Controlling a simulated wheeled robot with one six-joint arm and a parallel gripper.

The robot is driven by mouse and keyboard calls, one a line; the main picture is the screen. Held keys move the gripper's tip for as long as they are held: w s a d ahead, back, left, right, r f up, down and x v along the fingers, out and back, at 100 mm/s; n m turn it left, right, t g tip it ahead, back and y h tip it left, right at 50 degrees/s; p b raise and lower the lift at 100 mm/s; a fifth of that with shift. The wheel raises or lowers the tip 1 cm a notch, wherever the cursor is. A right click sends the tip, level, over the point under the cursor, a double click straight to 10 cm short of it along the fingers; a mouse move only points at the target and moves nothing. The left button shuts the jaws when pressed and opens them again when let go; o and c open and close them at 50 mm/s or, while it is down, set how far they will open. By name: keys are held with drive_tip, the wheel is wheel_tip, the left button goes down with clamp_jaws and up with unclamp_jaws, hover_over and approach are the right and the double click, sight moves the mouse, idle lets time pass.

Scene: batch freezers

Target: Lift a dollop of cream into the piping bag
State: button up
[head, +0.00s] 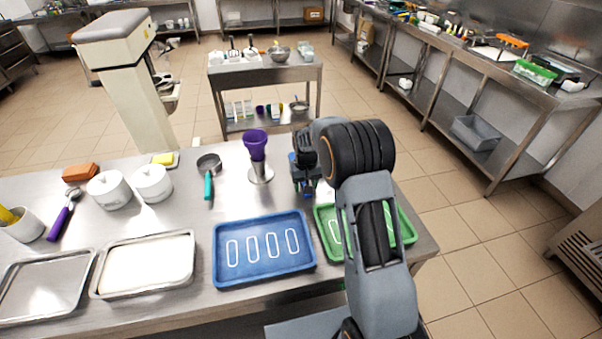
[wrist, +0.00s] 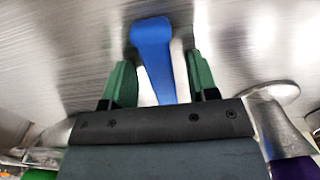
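A purple piping bag (head: 255,145) stands upright in a steel holder (head: 260,173) on the steel table. In the wrist view a purple piece (wrist: 295,168) and a metal base show at the right edge. My gripper (wrist: 160,75) has green fingers, apart, on either side of a blue handle-like thing (wrist: 152,45); light gaps show beside it, so it does not look clamped. In the head view my arm hides most of this spot, right of the piping bag. I cannot identify any cream for certain; a pale surface fills a steel tray (head: 103,287) at front left.
A blue tray (head: 222,270) and a green tray (head: 407,230) lie at the front. White pots (head: 110,191), a teal-handled pan (head: 208,185) and a purple-handled scoop (head: 62,216) stand left. A second table (head: 265,75) is behind, across open floor.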

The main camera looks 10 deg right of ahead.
drive_tip(key=c, duration=0.9)
drive_tip(key=shift+c, duration=0.2)
drive_tip(key=shift+r, duration=0.1)
drive_tip(key=shift+r, duration=0.2)
wheel_tip(320, 180, up, 3)
drive_tip(key=shift+s+r+b, duration=0.1)
drive_tip(key=shift+s+b, duration=0.05)
drive_tip(key=shift+b, duration=0.2)
drive_tip(key=s+a+r+b, duration=0.1)
drive_tip(key=s+a+r, duration=0.1)
drive_tip(key=s+r, duration=0.2)
drive_tip(key=s+a+r+b, duration=0.2)
drive_tip(key=s+r, duration=0.3)
drive_tip(key=s, duration=0.4)
drive_tip(key=shift+a, duration=0.35)
drive_tip(key=shift+r, duration=0.1)
